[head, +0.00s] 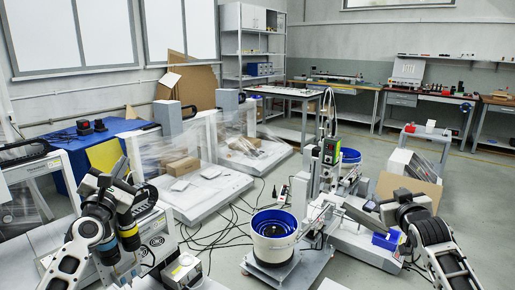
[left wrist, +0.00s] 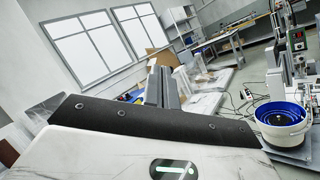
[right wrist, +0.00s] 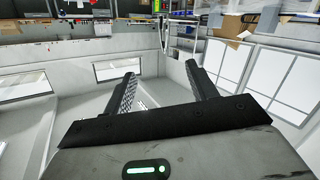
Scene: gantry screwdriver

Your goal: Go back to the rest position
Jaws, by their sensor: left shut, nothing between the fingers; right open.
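My left gripper (head: 122,168) is raised at the left of the head view. In the left wrist view its fingers (left wrist: 162,84) are together, with nothing between them. My right gripper (head: 371,206) is raised at the right of the head view, beside the gantry machine. In the right wrist view its two fingers (right wrist: 162,85) are spread apart and the space between them is empty. That view is upside down, with windows and wall beyond the fingers. Neither gripper touches anything that I can see.
A gantry machine (head: 328,165) stands at centre right, with a blue-rimmed bowl feeder (head: 275,224) to its left. A small blue bin (head: 386,241) is near my right arm. Plastic-wrapped equipment (head: 215,190) stands behind my left arm. Cables cross the floor between. Workbenches (head: 420,96) line the back wall.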

